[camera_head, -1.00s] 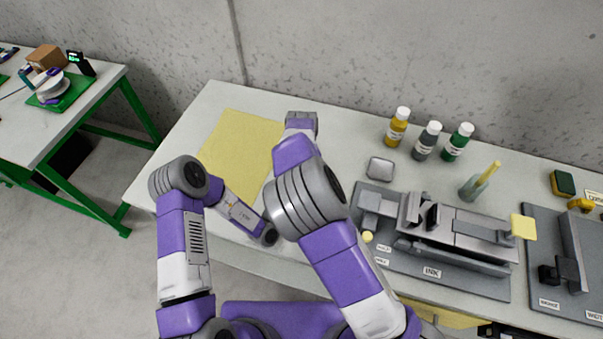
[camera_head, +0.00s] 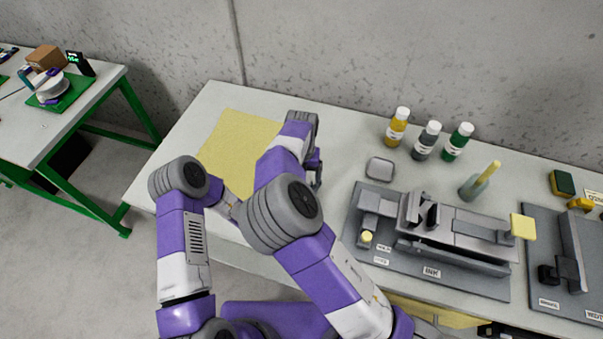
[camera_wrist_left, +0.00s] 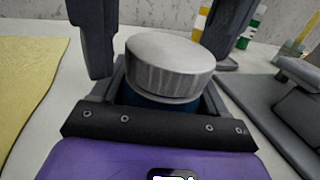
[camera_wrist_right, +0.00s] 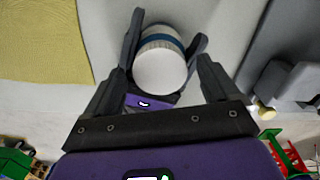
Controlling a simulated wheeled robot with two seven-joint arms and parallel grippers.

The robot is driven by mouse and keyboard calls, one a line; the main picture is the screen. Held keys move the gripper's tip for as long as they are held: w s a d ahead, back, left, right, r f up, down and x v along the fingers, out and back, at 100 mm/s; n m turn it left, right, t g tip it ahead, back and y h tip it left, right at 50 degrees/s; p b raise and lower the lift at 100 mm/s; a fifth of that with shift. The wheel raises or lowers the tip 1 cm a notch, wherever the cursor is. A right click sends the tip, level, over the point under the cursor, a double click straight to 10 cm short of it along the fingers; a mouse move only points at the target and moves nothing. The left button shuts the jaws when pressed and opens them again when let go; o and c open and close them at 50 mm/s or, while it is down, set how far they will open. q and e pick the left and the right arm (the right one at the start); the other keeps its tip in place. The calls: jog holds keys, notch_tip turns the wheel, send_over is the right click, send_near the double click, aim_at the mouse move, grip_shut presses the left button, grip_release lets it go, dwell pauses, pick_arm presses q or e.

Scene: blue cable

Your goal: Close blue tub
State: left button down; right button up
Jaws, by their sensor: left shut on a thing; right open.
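The blue tub (camera_wrist_left: 150,98) stands upright in the left wrist view, with a ribbed silver lid (camera_wrist_left: 170,62) on top. My left gripper (camera_wrist_left: 165,98) is shut on the tub's body below the lid. In the right wrist view the lid (camera_wrist_right: 160,70) faces me, with a blue band of the tub (camera_wrist_right: 158,38) behind it. My right gripper (camera_wrist_right: 165,75) is open, its fingers on either side of the lid; I cannot tell whether they touch it. I cannot tell how tightly the lid sits. In the head view my right arm hides the tub.
A yellow mat (camera_head: 240,150) lies on the table's left side. A small grey square dish (camera_head: 380,168) lies right of my arms. Farther right are a grey fixture board (camera_head: 480,285), several bottles (camera_head: 424,140) at the back and a yellow-tipped brush (camera_head: 480,180).

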jog(key=shift+r, duration=2.25)
jog(key=shift+c, duration=0.5)
